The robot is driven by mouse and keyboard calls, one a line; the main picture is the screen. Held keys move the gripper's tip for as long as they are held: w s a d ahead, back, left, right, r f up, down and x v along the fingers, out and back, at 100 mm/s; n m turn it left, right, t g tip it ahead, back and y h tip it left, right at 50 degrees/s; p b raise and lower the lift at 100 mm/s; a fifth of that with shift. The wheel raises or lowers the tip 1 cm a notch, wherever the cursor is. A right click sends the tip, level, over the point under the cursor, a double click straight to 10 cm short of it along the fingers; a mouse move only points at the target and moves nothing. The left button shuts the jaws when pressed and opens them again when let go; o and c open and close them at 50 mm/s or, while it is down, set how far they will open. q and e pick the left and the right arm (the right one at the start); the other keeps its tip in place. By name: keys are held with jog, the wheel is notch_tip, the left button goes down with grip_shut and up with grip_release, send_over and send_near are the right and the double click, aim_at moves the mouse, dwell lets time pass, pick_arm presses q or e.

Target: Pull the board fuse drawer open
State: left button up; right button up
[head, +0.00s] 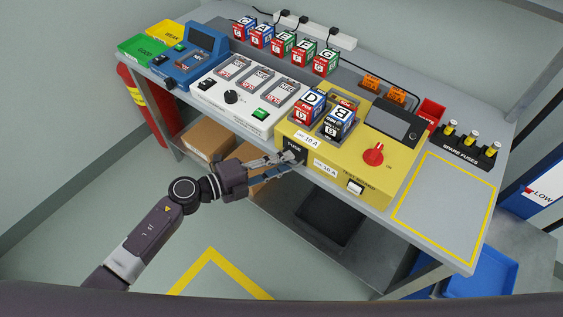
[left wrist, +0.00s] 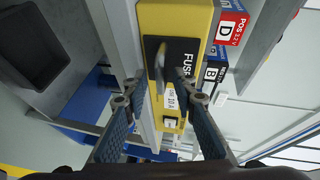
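The yellow test board (head: 398,160) stands on the grey bench. Its fuse drawer (head: 294,147) is a black front marked FUSE at the left of the board's front face; it also shows in the left wrist view (left wrist: 184,52). It looks flush with the board, though my gripper hides part of it. A grey bar handle (left wrist: 159,62) stands out from the drawer front. My left gripper (head: 292,161) is at the drawer. In the left wrist view its fingers (left wrist: 160,88) are apart, one on each side of the handle, with gaps visible. My right gripper is not in view.
A white charger unit (head: 236,110) and a blue unit (head: 190,65) stand left of the board. Battery blocks D (head: 307,107) and B (head: 337,122) sit on the board. A spare fuse rack (head: 465,148) is at the right. Brown boxes (head: 207,138) lie below the bench top.

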pick_arm(q)
grip_shut()
jog(key=shift+s+a, duration=0.1)
jog(key=s+a+p, duration=0.1)
jog(key=s+a, duration=0.3)
jog(key=s, duration=0.2)
jog(key=shift+s+a, duration=0.2)
jog(key=shift+a, duration=0.15)
grip_release()
jog(key=v, duration=1.2)
